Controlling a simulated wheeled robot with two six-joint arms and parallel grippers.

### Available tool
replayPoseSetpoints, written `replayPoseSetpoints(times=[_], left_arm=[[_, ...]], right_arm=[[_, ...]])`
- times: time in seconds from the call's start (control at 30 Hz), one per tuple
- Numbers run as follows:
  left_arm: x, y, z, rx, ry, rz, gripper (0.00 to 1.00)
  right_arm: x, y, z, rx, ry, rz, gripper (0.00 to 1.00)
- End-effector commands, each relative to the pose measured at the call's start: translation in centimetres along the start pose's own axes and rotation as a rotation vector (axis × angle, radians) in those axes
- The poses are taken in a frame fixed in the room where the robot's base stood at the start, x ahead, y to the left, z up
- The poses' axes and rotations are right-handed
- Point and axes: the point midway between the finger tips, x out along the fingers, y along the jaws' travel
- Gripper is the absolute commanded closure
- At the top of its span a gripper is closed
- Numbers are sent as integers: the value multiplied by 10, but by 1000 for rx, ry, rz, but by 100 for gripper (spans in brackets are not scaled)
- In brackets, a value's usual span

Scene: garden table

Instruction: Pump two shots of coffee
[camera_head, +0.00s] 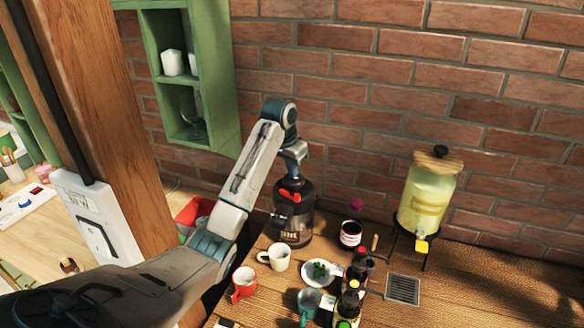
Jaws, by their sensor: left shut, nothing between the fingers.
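The coffee dispenser (294,224) is a dark pump pot with a red part near its top, standing at the back left of the wooden table against the brick wall. My left arm reaches in from the left, and my left gripper (291,172) points down at the dispenser's top. Its fingers are shut with nothing between them. I cannot tell whether they touch the pump top. A white mug (280,258) stands in front of the dispenser, slightly left. My right gripper is out of view.
A red mug (243,281), a teal mug (308,302), a small plate with greens (319,273) and dark bottles (348,306) crowd the table's front left. A dark jar (350,234) and yellow drink dispenser (425,203) stand right.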

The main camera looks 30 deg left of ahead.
Motion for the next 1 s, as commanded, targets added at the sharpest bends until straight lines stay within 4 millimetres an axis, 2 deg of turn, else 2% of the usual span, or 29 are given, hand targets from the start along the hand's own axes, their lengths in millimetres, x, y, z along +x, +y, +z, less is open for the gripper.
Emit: replayPoseSetpoints(times=[0.37,1.0], left_arm=[[10,0,3,0,-2,0,100],[22,0,6,0,-4,1,100]], right_arm=[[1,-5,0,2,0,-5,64],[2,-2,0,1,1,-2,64]])
